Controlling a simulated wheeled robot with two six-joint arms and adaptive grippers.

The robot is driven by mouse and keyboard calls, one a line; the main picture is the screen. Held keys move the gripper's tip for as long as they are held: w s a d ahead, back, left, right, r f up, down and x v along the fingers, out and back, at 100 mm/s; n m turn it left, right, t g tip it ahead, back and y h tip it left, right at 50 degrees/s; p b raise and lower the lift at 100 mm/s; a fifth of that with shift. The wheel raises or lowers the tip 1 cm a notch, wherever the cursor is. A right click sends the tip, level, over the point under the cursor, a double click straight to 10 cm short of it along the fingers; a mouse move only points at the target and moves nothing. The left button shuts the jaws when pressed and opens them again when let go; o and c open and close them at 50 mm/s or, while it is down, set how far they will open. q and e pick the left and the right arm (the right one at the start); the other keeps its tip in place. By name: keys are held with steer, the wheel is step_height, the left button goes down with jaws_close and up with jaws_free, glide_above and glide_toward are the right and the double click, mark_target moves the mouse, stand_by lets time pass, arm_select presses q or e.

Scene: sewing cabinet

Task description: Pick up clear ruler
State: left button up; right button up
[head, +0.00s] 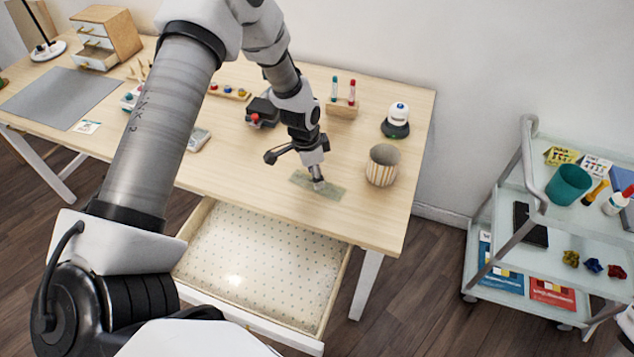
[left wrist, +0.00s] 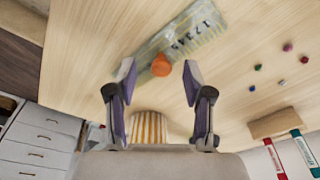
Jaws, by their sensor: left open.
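The clear ruler (head: 328,190) lies flat near the right front of the wooden table, greenish and see-through. In the left wrist view the ruler (left wrist: 204,30) shows dark numbers and runs up to the right. My left gripper (head: 295,171) is open and empty, over the ruler's left end in the head view. It also shows open in the left wrist view (left wrist: 158,70).
A striped cup (head: 382,166) stands close right of the ruler. An open, dotted drawer (head: 262,262) juts out below the table front. A wooden block with tubes (head: 342,108) and a white-and-dark item (head: 397,121) stand behind. A loaded cart (head: 548,212) is at right.

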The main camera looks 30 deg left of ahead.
arm_select(q)
steer(key=shift+w+f, duration=0.25)
steer(key=shift+f, duration=0.75)
steer(key=shift+s+r, duration=0.1)
steer(key=shift+r, duration=0.05)
jaws_close()
